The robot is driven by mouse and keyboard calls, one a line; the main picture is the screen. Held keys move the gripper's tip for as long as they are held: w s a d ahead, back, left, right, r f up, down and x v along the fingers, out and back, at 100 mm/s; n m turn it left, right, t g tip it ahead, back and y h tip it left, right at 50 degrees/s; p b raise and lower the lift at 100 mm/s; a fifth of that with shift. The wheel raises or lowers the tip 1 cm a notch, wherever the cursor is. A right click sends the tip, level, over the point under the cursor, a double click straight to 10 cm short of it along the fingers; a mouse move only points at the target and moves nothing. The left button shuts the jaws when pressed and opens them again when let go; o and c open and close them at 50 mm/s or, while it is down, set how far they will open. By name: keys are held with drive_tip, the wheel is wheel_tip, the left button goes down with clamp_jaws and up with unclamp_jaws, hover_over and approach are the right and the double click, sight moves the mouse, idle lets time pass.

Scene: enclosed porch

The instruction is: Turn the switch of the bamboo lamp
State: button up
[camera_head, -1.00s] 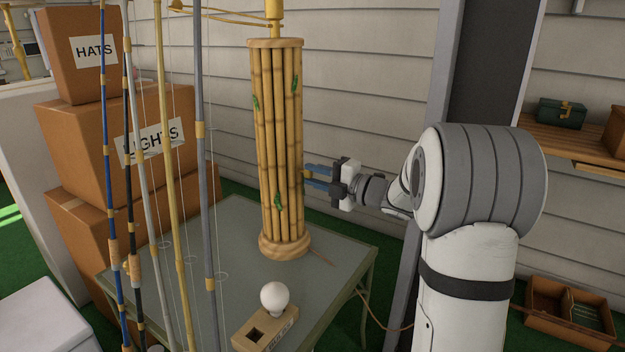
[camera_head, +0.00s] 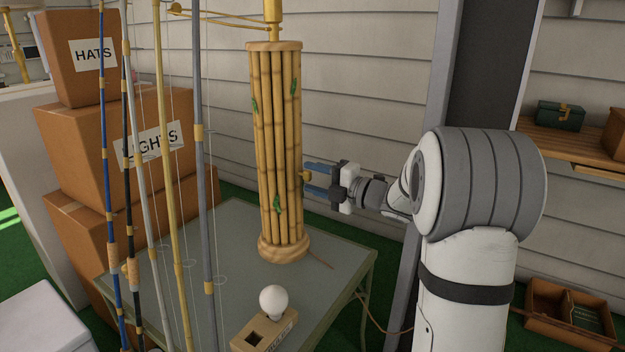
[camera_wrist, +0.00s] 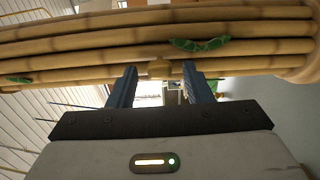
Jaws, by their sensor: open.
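The bamboo lamp (camera_head: 278,150) stands upright on a grey-green table, a column of bamboo poles with a round wooden base and small green leaves. Its small brass-coloured switch (camera_head: 306,177) sticks out from the right side of the column. My gripper (camera_head: 312,180) is at the lamp's right side, open, with its blue fingers pointing at the column. In the wrist view the switch (camera_wrist: 159,68) lies between the two fingertips (camera_wrist: 160,78), near their ends. I cannot tell whether either finger touches it.
A light bulb (camera_head: 273,298) on a wooden block and several fishing rods (camera_head: 163,150) stand in front of and left of the lamp. The table (camera_head: 236,228) is otherwise largely clear. Cardboard boxes (camera_head: 75,180) are stacked at the left. A siding wall (camera_head: 370,80) is behind.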

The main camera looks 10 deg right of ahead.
drive_tip(key=shift+s+d, duration=0.15)
drive_tip(key=p+v, duration=0.2)
drive_tip(key=v, duration=0.5)
drive_tip(key=shift+s+d+p, duration=0.2)
drive_tip(key=shift+p, duration=0.1)
